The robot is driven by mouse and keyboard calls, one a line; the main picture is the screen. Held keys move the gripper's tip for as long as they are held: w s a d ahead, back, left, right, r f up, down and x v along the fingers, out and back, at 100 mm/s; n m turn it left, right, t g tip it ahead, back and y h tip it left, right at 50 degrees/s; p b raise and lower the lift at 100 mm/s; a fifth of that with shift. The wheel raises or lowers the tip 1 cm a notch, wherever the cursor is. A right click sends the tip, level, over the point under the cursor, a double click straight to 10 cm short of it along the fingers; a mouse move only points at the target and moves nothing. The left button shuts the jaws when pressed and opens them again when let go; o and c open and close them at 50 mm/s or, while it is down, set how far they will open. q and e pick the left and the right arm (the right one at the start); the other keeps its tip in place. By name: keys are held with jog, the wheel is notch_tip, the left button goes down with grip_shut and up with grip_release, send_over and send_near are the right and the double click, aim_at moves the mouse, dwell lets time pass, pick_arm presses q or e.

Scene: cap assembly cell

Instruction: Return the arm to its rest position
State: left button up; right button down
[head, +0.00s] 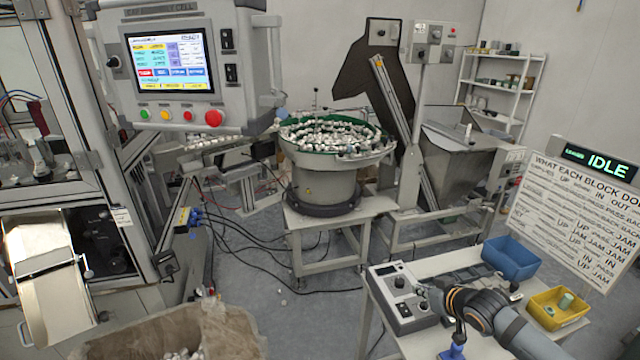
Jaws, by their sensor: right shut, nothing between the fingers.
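My right arm (505,325) reaches in from the bottom right, low over the small table. My right gripper (426,295) is at its end, beside the grey control box (398,290), small in the view. The gripper is shut and holds nothing. I cannot tell whether it touches the box. My left gripper is not in view.
A blue bin (510,258) and a yellow bin (558,310) stand on the table near my right arm. A sign board (575,215) rises behind them under an IDLE display. A bowl feeder (325,180), a control panel (190,75) and a lined box (150,335) lie further left.

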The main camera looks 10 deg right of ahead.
jog(key=s+a+f+g, duration=0.2)
jog(key=s+a+f, duration=0.4)
jog(key=s+a, duration=0.2)
jog(key=s+a+g+h, duration=0.2)
jog(key=s+a+g, duration=0.25)
jog(key=s, duration=0.95)
notch_tip(320, 180, down, 26)
jog(key=s+d+g, duration=0.2)
jog(key=s+d+f, duration=0.1)
jog(key=s+f, duration=1.7)
jog(key=s, duration=0.1)
jog(key=shift+s+g+b, duration=0.3)
jog(key=shift+s+g, duration=0.05)
jog(key=shift+s, duration=0.05)
